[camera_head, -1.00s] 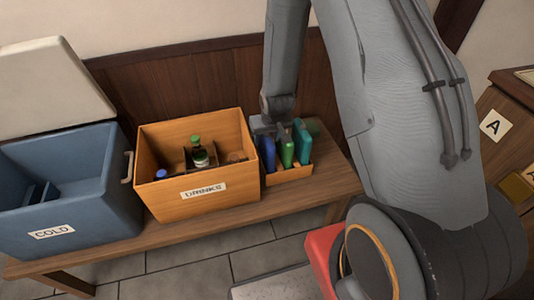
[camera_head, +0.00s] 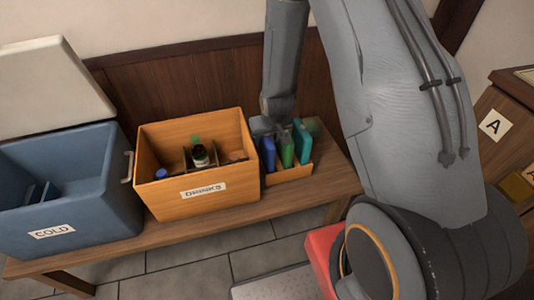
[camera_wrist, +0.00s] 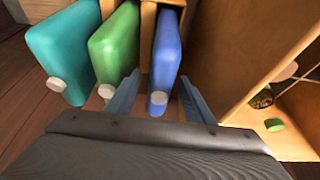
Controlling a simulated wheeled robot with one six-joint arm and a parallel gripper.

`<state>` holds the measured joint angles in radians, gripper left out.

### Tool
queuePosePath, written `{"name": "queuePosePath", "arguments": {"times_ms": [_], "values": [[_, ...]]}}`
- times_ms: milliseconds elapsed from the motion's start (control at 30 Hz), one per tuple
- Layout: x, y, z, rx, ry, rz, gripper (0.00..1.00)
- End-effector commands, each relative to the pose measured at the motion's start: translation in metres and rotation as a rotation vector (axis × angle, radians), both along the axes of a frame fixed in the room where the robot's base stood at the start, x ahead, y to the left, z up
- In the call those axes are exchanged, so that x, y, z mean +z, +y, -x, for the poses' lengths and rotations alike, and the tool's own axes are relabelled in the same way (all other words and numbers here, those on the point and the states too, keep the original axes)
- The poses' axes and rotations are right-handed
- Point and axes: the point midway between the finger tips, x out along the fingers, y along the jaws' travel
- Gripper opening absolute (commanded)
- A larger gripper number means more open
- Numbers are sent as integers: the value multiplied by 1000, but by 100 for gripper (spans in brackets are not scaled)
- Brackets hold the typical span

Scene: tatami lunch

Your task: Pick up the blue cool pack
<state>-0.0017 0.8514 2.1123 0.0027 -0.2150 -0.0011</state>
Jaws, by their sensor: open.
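The blue cool pack (camera_head: 268,152) stands upright at the left end of a small wooden rack (camera_head: 290,174), beside a green pack and a teal pack. In the wrist view, the blue pack (camera_wrist: 166,55) has a pale cap at its near end. My gripper (camera_wrist: 160,95) is open, with one finger on each side of the blue pack's capped end. The left finger lies between the blue and green packs. Whether the fingers touch the pack cannot be told. In the head view my gripper (camera_head: 274,124) is over the rack and its fingers are mostly hidden.
The green pack (camera_wrist: 115,45) and teal pack (camera_wrist: 72,50) stand close on the left. The wooden DRINKS box (camera_head: 205,203), holding bottles, is close beside the rack. A blue COLD box (camera_head: 90,205) with its lid open stands further left on the bench (camera_head: 330,182).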

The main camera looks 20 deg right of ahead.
Motion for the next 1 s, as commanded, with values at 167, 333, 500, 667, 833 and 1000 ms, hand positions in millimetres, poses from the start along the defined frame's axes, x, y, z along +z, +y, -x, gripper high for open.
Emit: {"name": "queuePosePath", "arguments": {"times_ms": [167, 333, 500, 667, 833, 1000], "values": [[0, 0, 0, 0, 0, 0, 36], [0, 0, 0, 0, 0, 0, 7], [0, 0, 0, 0, 0, 0, 0], [1, 0, -1, 0, -1, 0, 0], [2, 0, -1, 0, -1, 0, 0], [11, 0, -1, 0, -3, 0, 0]]}}
